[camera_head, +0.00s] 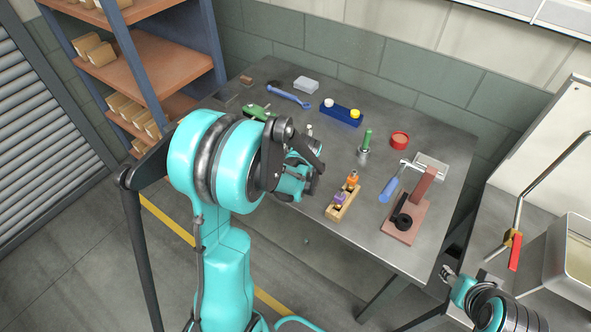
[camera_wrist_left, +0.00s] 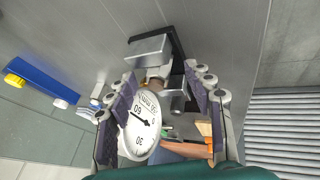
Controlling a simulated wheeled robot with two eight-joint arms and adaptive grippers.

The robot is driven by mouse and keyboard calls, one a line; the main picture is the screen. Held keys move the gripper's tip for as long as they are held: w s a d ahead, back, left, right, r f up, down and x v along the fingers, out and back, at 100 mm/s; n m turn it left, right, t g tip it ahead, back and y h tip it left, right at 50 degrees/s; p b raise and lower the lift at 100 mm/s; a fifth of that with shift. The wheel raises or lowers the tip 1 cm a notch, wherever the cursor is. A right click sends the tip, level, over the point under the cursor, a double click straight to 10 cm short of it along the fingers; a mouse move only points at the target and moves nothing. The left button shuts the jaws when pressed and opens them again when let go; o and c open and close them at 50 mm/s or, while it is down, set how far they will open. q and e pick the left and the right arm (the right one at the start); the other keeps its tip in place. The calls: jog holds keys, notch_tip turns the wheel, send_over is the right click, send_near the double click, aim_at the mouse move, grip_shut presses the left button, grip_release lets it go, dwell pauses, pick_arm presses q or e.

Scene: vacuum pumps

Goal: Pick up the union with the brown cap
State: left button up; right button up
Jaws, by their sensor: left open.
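I cannot clearly make out a union with a brown cap. In the head view my left gripper (camera_head: 300,175) is over the table's near left part, and my arm hides the table there. In the left wrist view the left gripper (camera_wrist_left: 160,105) is open. A white-faced gauge (camera_wrist_left: 140,126) and a metal fitting with a brownish collar (camera_wrist_left: 155,84) show between its fingers; contact cannot be told. A small flat brown piece (camera_head: 247,80) lies at the back left. My right gripper (camera_head: 449,274) is at the lower right, its opening too small to tell.
A wooden block (camera_head: 338,212) with orange- and purple-capped parts is right of the left gripper. A blue block (camera_head: 335,114) with white and yellow caps, a blue wrench (camera_head: 285,95), a red ring (camera_head: 400,140) and a hammer (camera_head: 391,188) are on the table (camera_head: 375,245).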

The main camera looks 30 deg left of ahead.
pick_arm(q)
grip_shut()
jog(key=shift+r, duration=0.1)
